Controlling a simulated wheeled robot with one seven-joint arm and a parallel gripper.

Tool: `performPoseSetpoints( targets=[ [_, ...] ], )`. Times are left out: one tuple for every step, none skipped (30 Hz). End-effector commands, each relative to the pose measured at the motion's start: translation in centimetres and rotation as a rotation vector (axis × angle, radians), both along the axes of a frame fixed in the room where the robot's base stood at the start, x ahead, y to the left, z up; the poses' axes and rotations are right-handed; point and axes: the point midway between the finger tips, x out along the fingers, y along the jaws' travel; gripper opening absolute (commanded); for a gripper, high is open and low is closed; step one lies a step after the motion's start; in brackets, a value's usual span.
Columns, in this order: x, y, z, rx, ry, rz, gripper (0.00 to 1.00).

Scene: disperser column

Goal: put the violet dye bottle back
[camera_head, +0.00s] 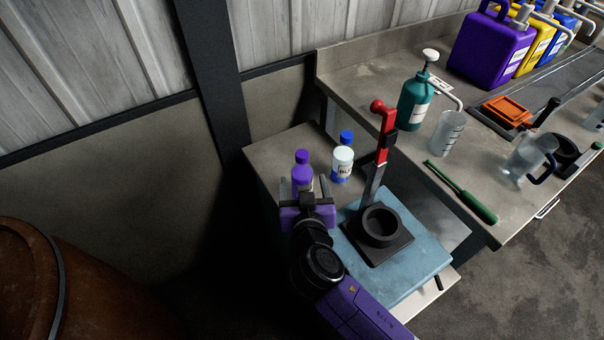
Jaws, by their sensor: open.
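My gripper is open, and I cannot tell whether either finger touches the bottle. Just to the right stand a white-capped bottle with a blue label (342,165) and, behind it, a blue-capped bottle (347,138).
A black ring-shaped holder (380,227) with a red-handled lever (384,125) stands on a blue slab (419,255) right of my gripper. The higher bench at right holds a teal pump bottle (414,103), a beaker (448,133), a green-handled tool (465,192) and a violet canister (489,50).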

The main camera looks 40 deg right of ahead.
Motion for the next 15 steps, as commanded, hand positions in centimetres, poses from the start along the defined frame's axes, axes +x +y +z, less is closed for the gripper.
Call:
performPoseSetpoints(
  targets=[
    [-0.7, 0.6, 0.1, 0.001, -0.001, 0.003, 0.73],
    [-1.0, 0.8, 0.2, 0.002, 0.000, 0.001, 0.73],
    [-1.4, 1.1, 0.4, 0.000, 0.000, 0.001, 0.73],
    [-1.7, 1.4, 0.5, 0.000, 0.000, 0.002, 0.73],
    [-1.9, 1.5, 0.6, 0.000, 0.000, 0.001, 0.73],
    [-2.1, 1.7, 0.8, 0.000, 0.000, 0.000, 0.73],
    [-2.3, 1.8, 0.8, 0.001, -0.001, 0.000, 0.73],
    [-2.4, 1.9, 0.9, 0.001, -0.001, 0.000, 0.73],
    [-2.5, 2.0, 1.0, 0.001, -0.001, 0.000, 0.73],
    [-2.6, 2.1, 1.0, 0.000, 0.000, 0.001, 0.73],
    [-2.6, 2.1, 1.0, 0.000, 0.000, 0.000, 0.73],
    [-2.7, 2.1, 1.0, 0.000, 0.000, 0.000, 0.73],
    [-2.7, 2.1, 1.0, 0.000, 0.000, 0.000, 0.73],
    [-2.7, 2.1, 1.0, 0.000, 0.000, 0.000, 0.73],
    [-2.7, 2.1, 1.0, 0.000, 0.000, 0.000, 0.73]
  ],
)
